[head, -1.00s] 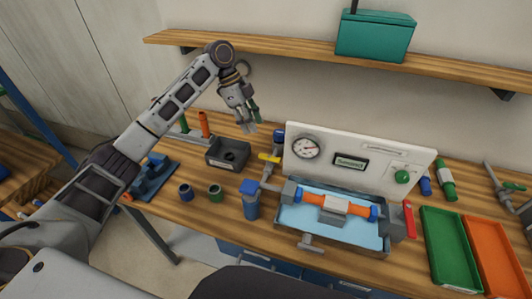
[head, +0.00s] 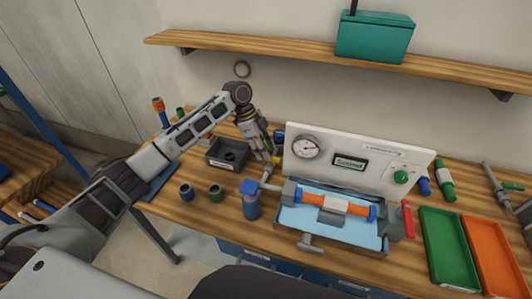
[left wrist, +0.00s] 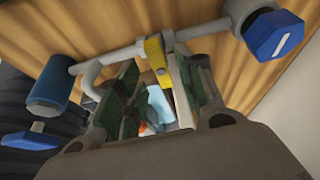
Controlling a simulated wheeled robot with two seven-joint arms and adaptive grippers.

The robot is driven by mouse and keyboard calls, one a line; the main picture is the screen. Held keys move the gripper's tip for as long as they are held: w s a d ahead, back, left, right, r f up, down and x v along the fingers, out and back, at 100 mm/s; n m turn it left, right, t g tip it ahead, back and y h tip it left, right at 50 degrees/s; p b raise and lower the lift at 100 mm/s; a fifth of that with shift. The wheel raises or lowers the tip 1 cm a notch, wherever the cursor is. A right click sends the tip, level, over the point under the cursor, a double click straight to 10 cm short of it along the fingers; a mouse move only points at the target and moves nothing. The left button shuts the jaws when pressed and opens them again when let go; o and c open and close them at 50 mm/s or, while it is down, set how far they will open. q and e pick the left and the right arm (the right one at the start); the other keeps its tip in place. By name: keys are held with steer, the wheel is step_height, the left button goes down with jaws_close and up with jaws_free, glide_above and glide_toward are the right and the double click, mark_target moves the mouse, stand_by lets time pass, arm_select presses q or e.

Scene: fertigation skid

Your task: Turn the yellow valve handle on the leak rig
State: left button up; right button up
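The yellow valve handle (left wrist: 156,55) sits on a grey pipe (left wrist: 118,54) of the leak rig. In the left wrist view it stands between the fingertips of my left gripper (left wrist: 157,82), which is open with a gap on both sides of the handle. In the head view my left gripper (head: 267,157) points down at the handle and hides most of it; a little yellow (head: 277,160) shows beside the fingers. The leak rig's white panel (head: 392,175) carries a gauge (head: 306,147) and a small display (head: 349,163). My right gripper is not in view.
A blue water tray (head: 289,217) with an orange pipe stands before the panel. A blue-capped cylinder (head: 251,203) is close to the handle's front. A dark bin (head: 226,152) is left of my gripper. Green (head: 447,245) and orange (head: 497,254) trays lie right.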

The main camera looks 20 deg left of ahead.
arm_select(q)
steer(key=shift+x, duration=0.95)
jaws_close()
